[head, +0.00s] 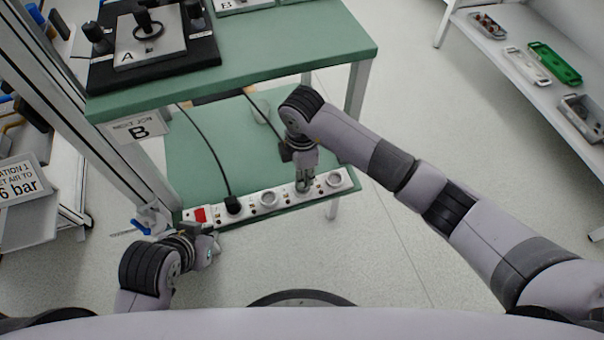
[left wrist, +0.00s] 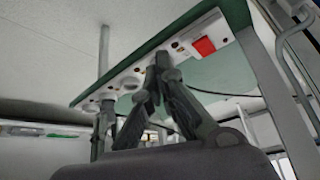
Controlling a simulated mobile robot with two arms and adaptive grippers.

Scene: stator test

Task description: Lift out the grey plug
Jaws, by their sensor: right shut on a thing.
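A white socket strip (head: 251,202) runs along the front edge of the lower green shelf. My right gripper (head: 304,184) points down at a socket right of the strip's middle. It is shut on the grey plug, which its fingers mostly hide; I cannot tell whether the plug is still seated. A black plug (head: 233,205) with a cable sits in the strip further left. My left gripper (head: 212,246) is below the strip's left end. In the left wrist view its fingers (left wrist: 158,72) come together with nothing visible between them. My right gripper also shows there (left wrist: 104,122).
The upper green table (head: 290,52) overhangs the lower shelf (head: 190,150). A red switch (head: 201,215) is at the strip's left end. Sockets (head: 268,198) and (head: 333,179) are empty. A shelf with trays (head: 555,62) is far right.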

